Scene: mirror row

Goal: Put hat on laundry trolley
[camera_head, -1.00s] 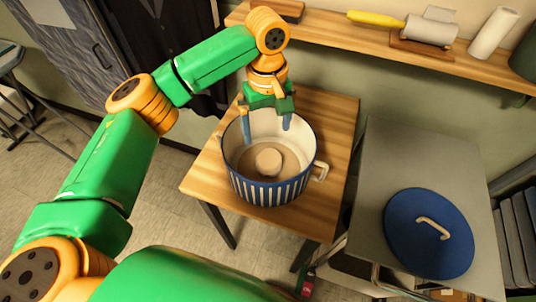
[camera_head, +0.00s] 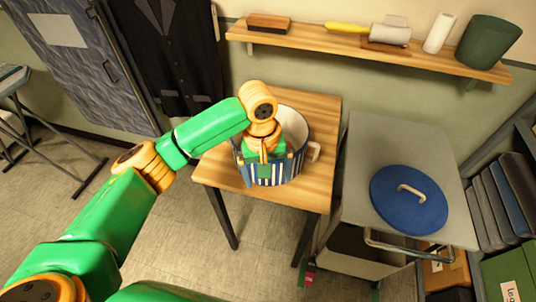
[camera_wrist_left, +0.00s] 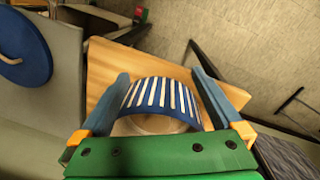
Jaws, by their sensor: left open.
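The striped blue-and-white round box (camera_head: 297,162) stands on the wooden table. The beige hat inside it is hidden behind my left arm in the head view. In the left wrist view a beige patch (camera_wrist_left: 150,125) shows inside the box, but I cannot tell hat from inner wall. My left gripper (camera_head: 266,178) is open, over the near side of the box. In the wrist view its blue fingers lie either side of the striped wall (camera_wrist_left: 165,98). The grey-topped laundry trolley (camera_head: 375,150) stands right of the table. My right gripper is not in view.
A blue lid with a beige handle (camera_head: 390,212) lies on the trolley top. The wooden table (camera_head: 310,190) has bare room around the box. A wall shelf (camera_head: 360,50) with brushes, rollers and a green bin (camera_head: 488,42) runs behind. Dark clothes hang at the back left.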

